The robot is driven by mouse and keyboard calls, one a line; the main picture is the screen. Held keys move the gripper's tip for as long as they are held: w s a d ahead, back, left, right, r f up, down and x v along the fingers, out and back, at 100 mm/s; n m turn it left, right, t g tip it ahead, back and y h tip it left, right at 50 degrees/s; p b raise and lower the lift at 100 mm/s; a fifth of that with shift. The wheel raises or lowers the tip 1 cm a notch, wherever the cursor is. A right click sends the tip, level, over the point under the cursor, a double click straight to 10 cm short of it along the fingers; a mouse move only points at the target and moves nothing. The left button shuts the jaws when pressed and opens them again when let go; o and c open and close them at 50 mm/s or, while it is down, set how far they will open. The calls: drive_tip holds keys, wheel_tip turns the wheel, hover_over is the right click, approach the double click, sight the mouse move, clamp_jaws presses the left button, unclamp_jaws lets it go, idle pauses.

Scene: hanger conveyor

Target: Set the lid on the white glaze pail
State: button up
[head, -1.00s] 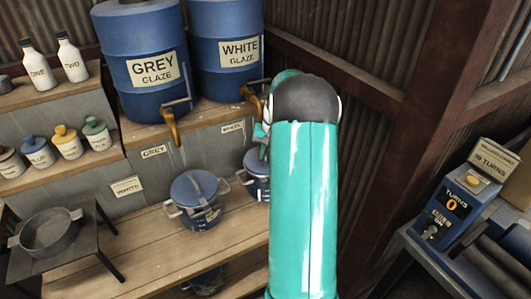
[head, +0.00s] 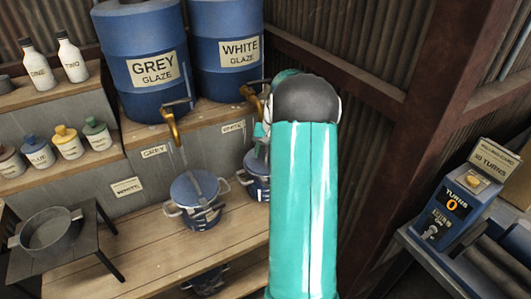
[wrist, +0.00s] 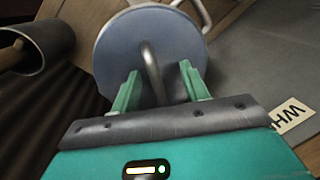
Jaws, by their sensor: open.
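The white glaze pail (head: 258,187) is blue with a pale side handle. It stands on the bench under the white glaze tap, partly behind my arm in the head view. A round blue-grey lid (wrist: 120,55) with an upright bar handle (wrist: 152,72) fills the upper middle of the wrist view. A pale pail handle (wrist: 204,14) shows past its rim. I cannot tell whether the lid sits flush. My gripper (wrist: 156,84) is open, with a finger on either side of the lid's handle. In the head view my gripper is mostly hidden by my arm.
Another blue pail (head: 196,205) stands left, below the grey glaze tap (head: 171,128); a thin grey strand runs down toward it. The white tap (head: 250,97) hangs close to my arm. A small stand (head: 70,250) holds a pan.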

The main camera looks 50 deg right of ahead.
wheel_tip(320, 180, up, 14)
drive_tip(key=s+d, duration=0.1)
drive_tip(key=s, duration=0.1)
drive_tip(key=shift+d+f, duration=0.25)
drive_tip(key=shift+d, duration=0.15)
drive_tip(key=s+a+r+n+t+h, duration=0.15)
drive_tip(key=a+r, duration=0.35)
drive_tip(key=a, duration=0.8)
drive_tip(key=s+a+r+n, duration=0.1)
drive_tip(key=a+r+n, duration=0.25)
drive_tip(key=a, duration=0.85)
drive_tip(key=s+a+f+n+t, duration=0.2)
drive_tip(key=s+a+n, duration=0.2)
drive_tip(key=s+a, duration=1)
drive_tip(key=a, duration=0.2)
drive_tip(key=shift+s+a+f+n, duration=0.25)
drive_tip(key=shift+a+f+n, duration=0.05)
drive_tip(key=shift+n, duration=0.1)
